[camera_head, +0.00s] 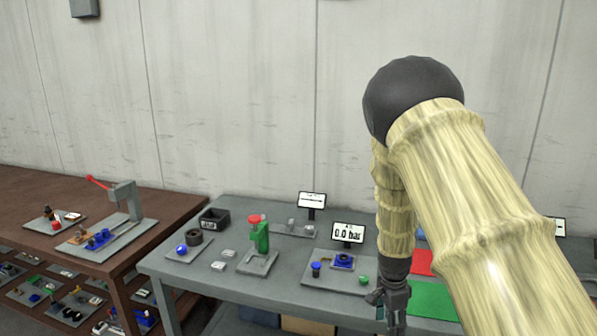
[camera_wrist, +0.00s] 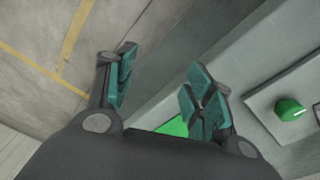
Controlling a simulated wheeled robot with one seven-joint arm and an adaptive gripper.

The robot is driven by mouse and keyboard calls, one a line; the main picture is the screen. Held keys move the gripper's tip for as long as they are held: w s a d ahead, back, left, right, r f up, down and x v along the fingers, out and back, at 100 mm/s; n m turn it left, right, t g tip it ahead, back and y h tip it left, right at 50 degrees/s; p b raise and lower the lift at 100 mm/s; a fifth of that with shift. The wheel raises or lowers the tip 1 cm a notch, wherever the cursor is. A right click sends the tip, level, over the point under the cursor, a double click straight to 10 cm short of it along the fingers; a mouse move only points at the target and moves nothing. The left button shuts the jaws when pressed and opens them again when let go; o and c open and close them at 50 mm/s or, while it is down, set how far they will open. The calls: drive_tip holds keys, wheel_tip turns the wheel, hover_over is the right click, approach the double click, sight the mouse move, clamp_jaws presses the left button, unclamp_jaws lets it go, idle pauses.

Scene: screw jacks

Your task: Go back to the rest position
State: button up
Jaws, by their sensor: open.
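My gripper (camera_head: 388,302) hangs at the lower end of my arm, in front of the grey table's front edge in the head view. In the wrist view my gripper (camera_wrist: 160,92) has its teal fingers spread apart with nothing between them. Below it the wrist view shows the floor and the table edge. In the head view my arm crosses the right side and hides part of the table behind it.
The grey table (camera_head: 240,286) bears a green press (camera_head: 261,238), a 0.0 bar display (camera_head: 348,233), a green mat (camera_head: 432,300) and a red mat (camera_head: 420,262). A green knob (camera_wrist: 288,109) is right in the wrist view. A brown table (camera_head: 30,183) stands left.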

drive_tip(key=s+d+f+n+b, duration=0.15)
drive_tip(key=s+f+n, duration=0.55)
drive_tip(key=s+f, duration=1.3)
drive_tip(key=s+a+f+n, duration=0.1)
drive_tip(key=s+f+n, duration=0.1)
drive_tip(key=s, duration=0.5)
drive_tip(key=s+a+f+n, duration=0.2)
drive_tip(key=s+n, duration=0.1)
drive_tip(key=s, duration=0.5)
drive_tip(key=s+a+f+n+y+b, duration=0.1)
drive_tip(key=s+f+n, duration=0.1)
drive_tip(key=s, duration=0.5)
drive_tip(key=shift+s+a+n, duration=0.15)
drive_tip(key=shift+a+n, duration=0.05)
drive_tip(key=shift+n, duration=0.6)
